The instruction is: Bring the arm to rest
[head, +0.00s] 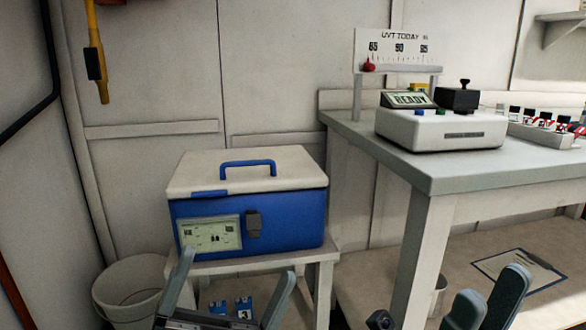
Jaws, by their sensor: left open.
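My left gripper (238,263) comes in at the bottom, left of centre. Its two grey fingers stand wide apart with nothing between them. They show in front of the lower part of a blue cooler box (290,228) and its low stand. My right gripper (493,284) shows at the bottom right, cut off by the picture's edge, in front of the shelf under the bench. Its two dark fingertips are seen at a slant, and I cannot tell how far apart they are. Both arms are mostly outside the picture.
The bench (415,174) on the right carries a white device (440,130) with a READY display and a rack of vials (542,132). A clipboard (519,270) lies on the lower shelf. A white bucket (128,285) stands left of the cooler's stand (325,262).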

